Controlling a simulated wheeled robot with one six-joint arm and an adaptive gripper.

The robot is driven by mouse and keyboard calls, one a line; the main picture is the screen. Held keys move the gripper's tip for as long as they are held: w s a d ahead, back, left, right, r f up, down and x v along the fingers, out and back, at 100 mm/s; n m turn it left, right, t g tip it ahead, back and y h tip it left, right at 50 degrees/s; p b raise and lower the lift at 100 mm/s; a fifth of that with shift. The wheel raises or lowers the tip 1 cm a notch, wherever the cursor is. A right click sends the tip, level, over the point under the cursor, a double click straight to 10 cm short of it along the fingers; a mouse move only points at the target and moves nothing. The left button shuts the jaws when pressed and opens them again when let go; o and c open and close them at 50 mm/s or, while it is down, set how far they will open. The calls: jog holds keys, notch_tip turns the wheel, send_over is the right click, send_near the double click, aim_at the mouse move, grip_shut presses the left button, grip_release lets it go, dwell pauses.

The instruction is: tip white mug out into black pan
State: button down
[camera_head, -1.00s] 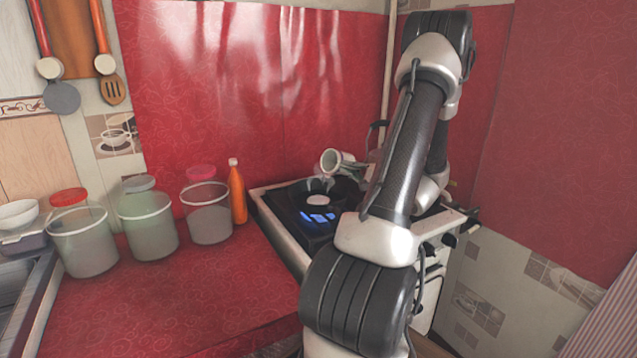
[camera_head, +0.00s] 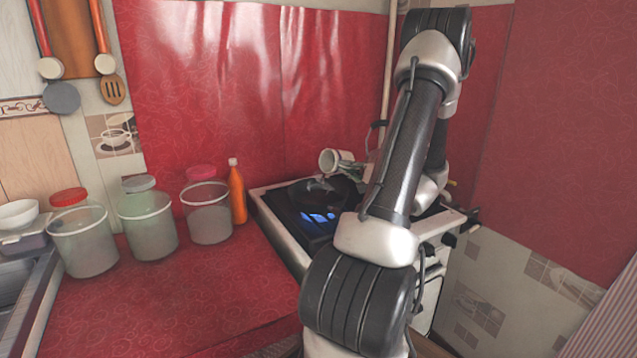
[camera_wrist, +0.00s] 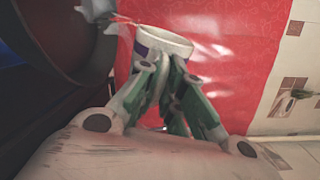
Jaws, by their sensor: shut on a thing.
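The white mug (camera_head: 329,161) is held above the stove and tipped, its mouth facing left, towards the pan side. My gripper (camera_head: 350,168) is shut on the mug from the right. In the wrist view the gripper's fingers (camera_wrist: 165,95) close on the mug (camera_wrist: 162,42). The black pan (camera_head: 316,196) sits on the stove, below and slightly left of the mug; its dark rim fills the upper left of the wrist view (camera_wrist: 62,35). Pale blurred bits (camera_wrist: 98,12) show by the pan rim there. The mug's inside is hidden.
An orange bottle (camera_head: 237,193) and several lidded containers (camera_head: 208,215) stand on the red counter (camera_head: 185,290) to the left. The counter's front is clear.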

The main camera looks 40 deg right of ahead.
jog(key=shift+a+r+n, duration=0.25)
jog(key=shift+a+n, duration=0.35)
jog(key=shift+a, duration=0.05)
jog(key=shift+w+a+r+n, duration=0.1)
jog(key=shift+a+r+n, duration=0.15)
jog(key=shift+n, duration=0.5)
jog(key=shift+a+r+n, duration=0.2)
jog(key=shift+a+n, duration=0.05)
jog(key=shift+n, duration=0.5)
dwell(0.8)
